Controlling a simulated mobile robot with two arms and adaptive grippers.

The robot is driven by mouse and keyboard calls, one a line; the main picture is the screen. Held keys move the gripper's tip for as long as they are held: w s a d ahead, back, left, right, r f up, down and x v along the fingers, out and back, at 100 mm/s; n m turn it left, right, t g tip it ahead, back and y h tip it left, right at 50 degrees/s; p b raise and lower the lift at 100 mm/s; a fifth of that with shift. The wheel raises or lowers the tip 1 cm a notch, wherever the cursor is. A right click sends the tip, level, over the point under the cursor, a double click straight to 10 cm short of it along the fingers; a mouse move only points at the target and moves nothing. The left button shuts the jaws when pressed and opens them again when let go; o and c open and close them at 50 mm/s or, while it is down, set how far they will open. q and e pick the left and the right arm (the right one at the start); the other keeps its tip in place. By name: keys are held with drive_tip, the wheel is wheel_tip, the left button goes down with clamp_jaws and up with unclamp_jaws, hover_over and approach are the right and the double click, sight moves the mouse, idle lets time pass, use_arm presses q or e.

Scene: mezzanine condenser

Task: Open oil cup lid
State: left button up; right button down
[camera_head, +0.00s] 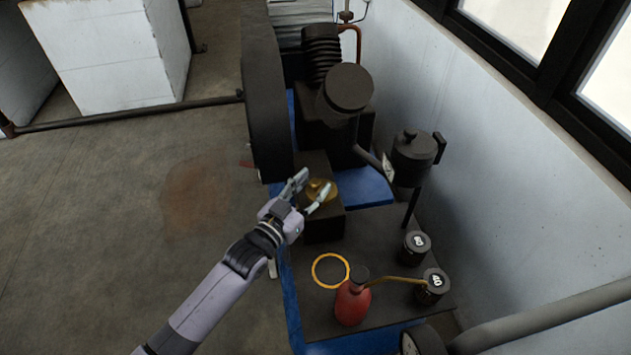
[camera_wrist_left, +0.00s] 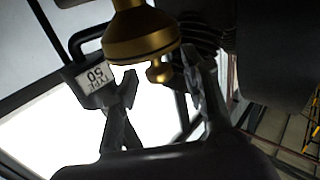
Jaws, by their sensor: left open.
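The brass oil cup (camera_head: 318,189) sits on a dark block of the machine, in the middle of the head view. In the left wrist view the rounded brass body (camera_wrist_left: 142,38) is large at the top, with a small brass knob (camera_wrist_left: 158,72) beside it. My left gripper (camera_head: 313,185) is open, with its fingers on either side of the cup. In the left wrist view the gripper (camera_wrist_left: 160,72) has the knob between its fingertips, with gaps showing. I cannot tell whether the lid is shut. My right gripper is not in view.
A red oil can (camera_head: 352,303) with a long spout stands on the dark plate near an orange ring (camera_head: 330,257). Two dark canisters (camera_head: 415,246) (camera_head: 433,284) stand to the right. A large dark wheel (camera_head: 265,90) rises left of the cup. Floor is clear at left.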

use_arm(q)
drive_tip(key=shift+x, duration=0.9)
clamp_jaws()
